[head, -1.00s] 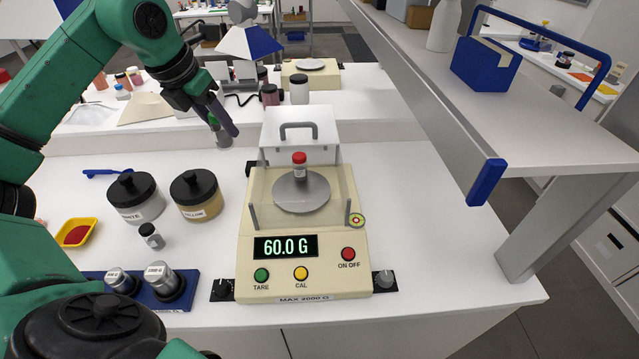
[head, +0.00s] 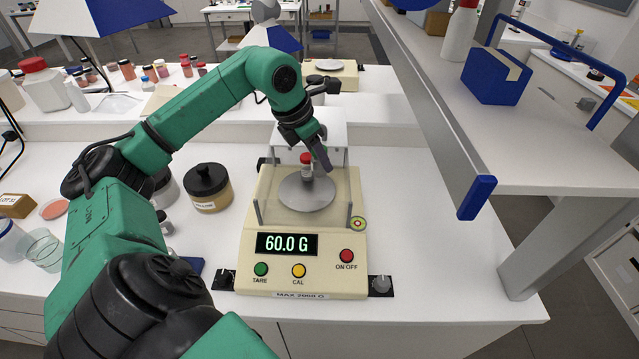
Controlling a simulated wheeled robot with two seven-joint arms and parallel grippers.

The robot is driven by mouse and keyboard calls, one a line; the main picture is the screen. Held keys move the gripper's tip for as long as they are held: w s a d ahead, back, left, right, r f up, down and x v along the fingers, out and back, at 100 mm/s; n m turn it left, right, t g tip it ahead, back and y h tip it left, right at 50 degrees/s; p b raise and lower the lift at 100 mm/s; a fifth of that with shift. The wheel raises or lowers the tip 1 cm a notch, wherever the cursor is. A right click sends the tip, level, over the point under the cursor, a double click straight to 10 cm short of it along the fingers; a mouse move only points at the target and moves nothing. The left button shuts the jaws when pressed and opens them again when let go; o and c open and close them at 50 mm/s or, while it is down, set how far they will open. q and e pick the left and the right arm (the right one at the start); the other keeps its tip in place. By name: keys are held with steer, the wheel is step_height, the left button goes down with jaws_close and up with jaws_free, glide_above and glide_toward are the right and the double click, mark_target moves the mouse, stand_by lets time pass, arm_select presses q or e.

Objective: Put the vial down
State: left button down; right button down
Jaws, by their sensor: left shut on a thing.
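The vial (head: 307,172) is a small clear one with a red cap. It is upright over the round metal pan (head: 300,203) of the cream balance (head: 250,275), inside its clear shield. My left gripper (head: 316,160) has come down from behind and above and is shut on the vial near its cap; its fingers partly cover the vial's right side. I cannot tell whether the vial's base touches the pan. The display (head: 286,244) reads 60.0 G. My right gripper is out of view.
A black-lidded jar (head: 208,190) stands left of the balance, with another jar partly hidden behind my left arm. A raised shelf (head: 440,120) with a blue end cap runs along the right.

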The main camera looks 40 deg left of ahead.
mark_target(313, 170)
arm_select(q)
step_height(313, 170, down, 7)
steer(key=shift+d+r, duration=0.15)
steer(key=shift+r, duration=0.05)
steer(key=shift+w+f, duration=0.1)
steer(key=shift+c, duration=2.2)
jaws_free()
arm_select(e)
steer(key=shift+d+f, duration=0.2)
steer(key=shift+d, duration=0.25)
arm_select(q)
steer(key=shift+r, duration=0.2)
steer(key=b+v, duration=0.3)
steer(key=b, duration=0.2)
steer(key=shift+s+r, duration=0.1)
steer(key=shift+s, duration=0.2)
steer(key=b+v, duration=0.1)
steer(key=v, duration=0.7)
steer(key=shift+r, duration=0.35)
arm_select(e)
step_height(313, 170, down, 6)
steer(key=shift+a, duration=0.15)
